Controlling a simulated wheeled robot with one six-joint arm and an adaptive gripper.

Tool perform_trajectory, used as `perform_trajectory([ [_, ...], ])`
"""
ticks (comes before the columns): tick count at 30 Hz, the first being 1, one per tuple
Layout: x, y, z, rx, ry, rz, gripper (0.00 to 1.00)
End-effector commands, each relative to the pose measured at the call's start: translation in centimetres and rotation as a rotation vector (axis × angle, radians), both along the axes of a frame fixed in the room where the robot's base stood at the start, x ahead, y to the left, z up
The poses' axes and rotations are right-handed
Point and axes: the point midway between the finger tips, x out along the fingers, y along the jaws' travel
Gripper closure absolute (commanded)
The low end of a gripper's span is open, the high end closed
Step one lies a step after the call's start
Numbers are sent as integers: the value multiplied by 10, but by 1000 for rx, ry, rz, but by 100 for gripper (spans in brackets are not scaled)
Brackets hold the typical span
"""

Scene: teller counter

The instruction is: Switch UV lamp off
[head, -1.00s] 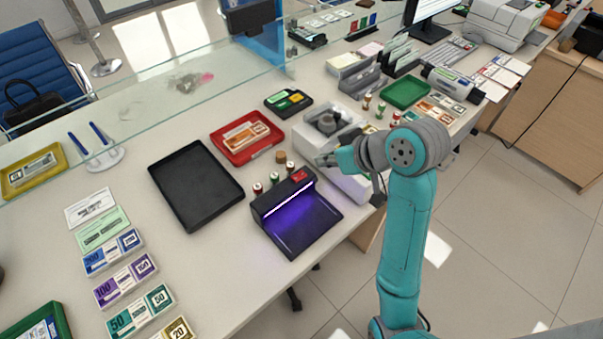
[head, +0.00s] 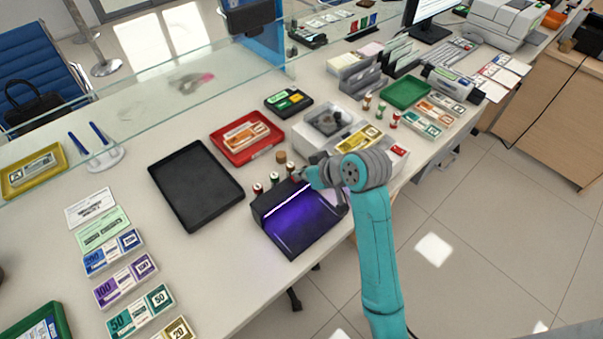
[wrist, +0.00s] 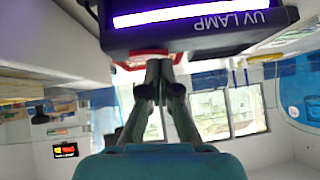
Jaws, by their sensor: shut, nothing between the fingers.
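The UV lamp (head: 298,228) is a black box on the counter's front edge. Its violet tube is lit and throws purple light on its base. In the wrist view the lamp (wrist: 130,40) shows upside down at the top, with the tube glowing beside its "UV LAMP" lettering. My gripper (wrist: 160,66) is shut and empty.
Small stamps (head: 274,180) and a cork-coloured piece stand close behind the lamp. A black tray (head: 165,192) lies to its left and a red tray (head: 222,151) behind. A grey-white machine (head: 299,138) stands behind right. A glass screen runs along the counter.

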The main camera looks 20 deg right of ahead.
Motion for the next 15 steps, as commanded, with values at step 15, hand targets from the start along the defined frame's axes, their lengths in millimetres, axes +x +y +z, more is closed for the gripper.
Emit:
perform_trajectory([
  [15,-1,2,-5,0,3,1,100],
])
